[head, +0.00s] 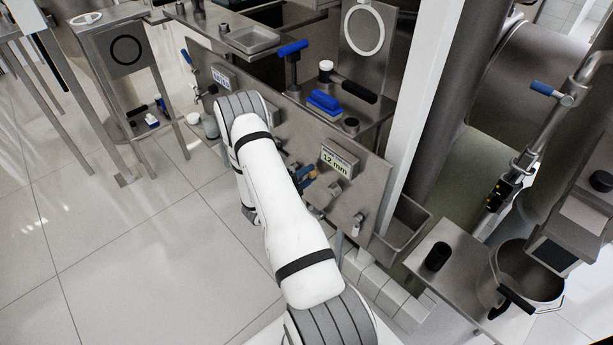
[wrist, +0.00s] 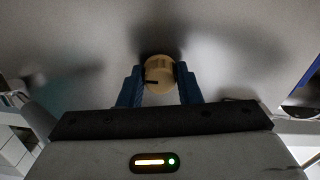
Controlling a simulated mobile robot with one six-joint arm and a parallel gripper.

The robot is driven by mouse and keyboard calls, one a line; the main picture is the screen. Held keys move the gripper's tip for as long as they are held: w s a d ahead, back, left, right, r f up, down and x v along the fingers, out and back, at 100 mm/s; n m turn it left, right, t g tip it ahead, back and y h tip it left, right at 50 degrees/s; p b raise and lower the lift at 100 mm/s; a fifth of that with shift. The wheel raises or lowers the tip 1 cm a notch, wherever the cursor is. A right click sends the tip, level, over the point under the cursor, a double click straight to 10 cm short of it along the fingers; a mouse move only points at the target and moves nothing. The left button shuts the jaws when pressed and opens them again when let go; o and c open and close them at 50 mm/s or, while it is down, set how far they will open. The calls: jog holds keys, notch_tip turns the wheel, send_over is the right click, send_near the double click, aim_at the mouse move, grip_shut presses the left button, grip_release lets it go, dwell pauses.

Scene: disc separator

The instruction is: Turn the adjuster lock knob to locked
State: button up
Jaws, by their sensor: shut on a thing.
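In the wrist view, a round tan knob (wrist: 159,68) with a dark pointer mark stands out from a grey panel. The mark points to the left in this view. My gripper (wrist: 159,76) has its two blue fingers on either side of the knob, shut on it. In the head view, my white arm reaches to the front of the steel panel (head: 377,190), and my gripper (head: 307,180) is partly hidden behind the arm, left of the 12 mm display. I cannot read any lock labels around the knob.
The 12 mm display (head: 340,160) sits on the panel, with other small panel fittings below it. Above the panel are a blue-handled lever (head: 292,48), a blue block (head: 324,102) and a black handle (head: 355,90). A white post (head: 425,95) stands to the right.

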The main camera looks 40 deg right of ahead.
jog(key=o, duration=1)
jog(key=shift+c, duration=0.2)
jog(key=shift+a, duration=0.1)
jog(key=a, duration=0.7)
jog(key=shift+s+a, duration=0.3)
